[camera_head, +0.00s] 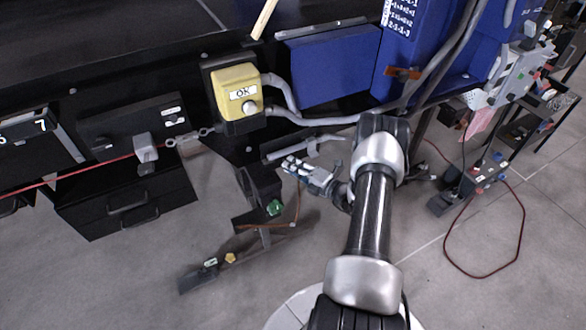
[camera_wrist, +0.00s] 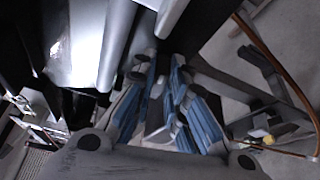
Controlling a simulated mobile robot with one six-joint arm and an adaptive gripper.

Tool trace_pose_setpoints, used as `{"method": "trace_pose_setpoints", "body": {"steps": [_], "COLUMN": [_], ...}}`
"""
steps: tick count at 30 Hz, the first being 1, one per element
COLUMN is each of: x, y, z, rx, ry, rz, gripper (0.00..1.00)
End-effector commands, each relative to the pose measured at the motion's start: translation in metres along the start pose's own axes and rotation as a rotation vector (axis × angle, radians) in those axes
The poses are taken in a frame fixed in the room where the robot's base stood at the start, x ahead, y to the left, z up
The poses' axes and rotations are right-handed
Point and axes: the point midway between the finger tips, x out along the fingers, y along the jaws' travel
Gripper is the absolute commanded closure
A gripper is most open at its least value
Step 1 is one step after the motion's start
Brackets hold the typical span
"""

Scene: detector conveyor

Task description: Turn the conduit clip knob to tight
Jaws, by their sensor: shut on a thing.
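My gripper (camera_head: 292,165) is below the blue panels in the head view, its fingers pointing left, close under a grey conduit (camera_head: 305,147). In the wrist view, my gripper (camera_wrist: 163,72) has its blue-padded fingers closed in around a small grey part between the tips. Its place beside the conduit (camera_wrist: 117,45) fits the conduit clip knob, but the fingers hide most of it. I cannot read its setting. In the head view the knob cannot be made out behind the fingers.
A black bracket with a green knob (camera_head: 274,208) stands just below left. A yellow knob (camera_head: 230,258) is on a low bar near the floor. Grey floor is open at lower left.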

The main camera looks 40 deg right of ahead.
Motion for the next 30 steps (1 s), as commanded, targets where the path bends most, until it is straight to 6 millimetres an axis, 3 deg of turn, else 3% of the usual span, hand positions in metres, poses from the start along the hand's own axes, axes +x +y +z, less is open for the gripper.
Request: {"method": "trace_pose_setpoints", "body": {"steps": [12, 29, 30], "x": [0.0003, 0.0004, 0.0004], "y": [-0.0018, -0.0014, -0.0014], "z": [0.0008, 0.001, 0.001], "rx": [0.184, 0.214, 0.214], "ry": [-0.002, -0.003, -0.003], "rz": [0.077, 0.09, 0.09], "gripper": [1.0, 1.0, 0.86]}}
